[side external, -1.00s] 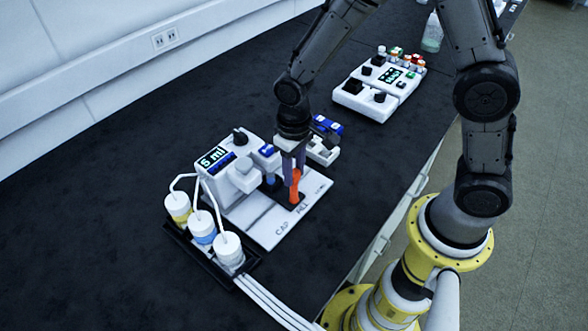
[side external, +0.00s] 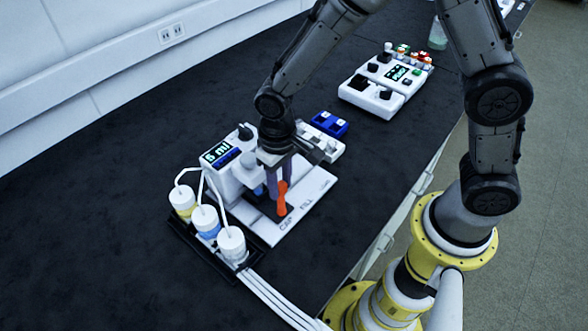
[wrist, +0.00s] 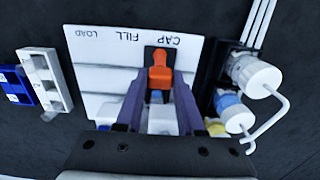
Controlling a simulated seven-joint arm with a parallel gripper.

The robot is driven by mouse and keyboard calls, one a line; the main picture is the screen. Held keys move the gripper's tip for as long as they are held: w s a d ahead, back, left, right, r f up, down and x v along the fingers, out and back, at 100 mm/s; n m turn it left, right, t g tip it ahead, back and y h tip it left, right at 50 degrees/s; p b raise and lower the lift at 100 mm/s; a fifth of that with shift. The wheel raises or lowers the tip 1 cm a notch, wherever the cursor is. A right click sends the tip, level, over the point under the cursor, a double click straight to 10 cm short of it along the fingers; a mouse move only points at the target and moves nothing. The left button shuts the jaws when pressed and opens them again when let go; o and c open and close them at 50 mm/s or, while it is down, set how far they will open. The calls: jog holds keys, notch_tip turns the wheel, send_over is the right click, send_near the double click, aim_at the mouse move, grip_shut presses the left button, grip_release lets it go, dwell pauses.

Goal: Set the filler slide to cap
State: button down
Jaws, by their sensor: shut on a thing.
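The filler slide is a black plate (wrist: 154,53) with an upright orange handle (side external: 282,198). It sits in the track of the white filler base (side external: 311,190). My gripper (side external: 279,187) has purple fingers, shut on the orange handle. In the wrist view the handle (wrist: 159,72) stands between the fingertips (wrist: 160,82), and the slide lines up with the CAP label (wrist: 163,40). FILL (wrist: 122,36) and LOAD (wrist: 87,33) lie to its left there. The fingers and wrist partly hide the slide's back and the vial area behind.
The white filler unit (side external: 222,178) with a "5 ml" display stands behind. Bottles with tubes (side external: 207,221) stand in a black rack at left. A blue rack (side external: 329,124) and a white control box (side external: 376,101) lie farther back. Dark table is clear at left.

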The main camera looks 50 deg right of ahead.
jog(key=shift+a+r, duration=0.1)
jog(key=shift+a, duration=0.85)
jog(key=c, duration=0.5)
grip_release()
notch_tip(320, 180, up, 14)
jog(key=shift+f, duration=0.15)
